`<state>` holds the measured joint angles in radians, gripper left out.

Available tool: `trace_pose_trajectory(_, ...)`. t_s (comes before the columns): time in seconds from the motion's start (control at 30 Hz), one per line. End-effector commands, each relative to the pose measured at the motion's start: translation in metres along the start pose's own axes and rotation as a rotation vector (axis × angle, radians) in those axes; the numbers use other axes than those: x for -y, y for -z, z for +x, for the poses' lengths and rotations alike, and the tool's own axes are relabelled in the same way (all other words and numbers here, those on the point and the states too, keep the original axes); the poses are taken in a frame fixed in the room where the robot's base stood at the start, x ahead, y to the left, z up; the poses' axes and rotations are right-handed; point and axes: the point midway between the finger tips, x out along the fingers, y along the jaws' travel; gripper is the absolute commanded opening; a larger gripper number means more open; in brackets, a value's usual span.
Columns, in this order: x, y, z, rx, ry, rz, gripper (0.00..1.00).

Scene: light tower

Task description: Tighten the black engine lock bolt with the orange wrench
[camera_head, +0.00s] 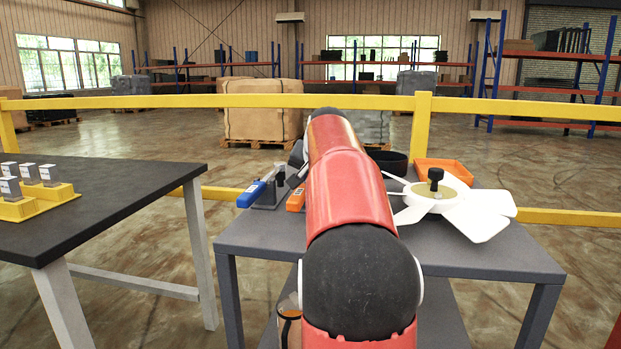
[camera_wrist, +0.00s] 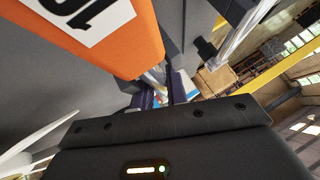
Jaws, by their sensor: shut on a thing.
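The orange wrench shows as an orange handle with a white "10" label, large and close in the wrist view (camera_wrist: 125,45). Part of its orange handle also shows left of my red arm in the head view (camera_head: 295,199). My gripper (camera_wrist: 163,88) is shut on the orange wrench; its black body fills the bottom of the wrist view, and the fingertips are mostly hidden. In the head view my arm hides the gripper. The black bolt (camera_head: 435,175) stands upright at the hub of the white fan-like engine (camera_head: 455,207), right of my arm and apart from the wrench.
A blue-handled tool (camera_head: 251,194) and a dark stand (camera_head: 270,197) are beside the wrench on the grey table (camera_head: 262,236). An orange tray (camera_head: 442,170) and a black round container (camera_head: 388,162) stand behind. A dark table (camera_head: 105,200) is at left; a yellow rail (camera_head: 520,106) runs behind.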

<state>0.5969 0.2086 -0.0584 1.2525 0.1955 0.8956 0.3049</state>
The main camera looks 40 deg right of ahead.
Motion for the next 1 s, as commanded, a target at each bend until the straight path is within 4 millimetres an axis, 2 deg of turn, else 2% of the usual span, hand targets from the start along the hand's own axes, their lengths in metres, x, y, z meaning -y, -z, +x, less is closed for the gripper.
trace_pose_trajectory(0.27, -0.001, -0.001, 0.001, 0.000, 0.000, 0.000, 0.00)
trace_pose_trajectory(0.3, -0.001, -0.001, 0.001, 0.000, 0.000, 0.000, 0.16)
trace_pose_trajectory(0.5, -0.001, -0.001, 0.001, 0.000, 0.000, 0.000, 0.40)
trace_pose_trajectory(0.77, -0.001, -0.002, 0.001, 0.003, -0.001, 0.000, 0.40)
trace_pose_trajectory(0.87, -0.001, -0.001, -0.007, 0.000, 0.000, 0.000, 0.40)
trace_pose_trajectory(1.0, 0.000, -0.001, -0.030, -0.002, 0.001, 0.000, 0.40)
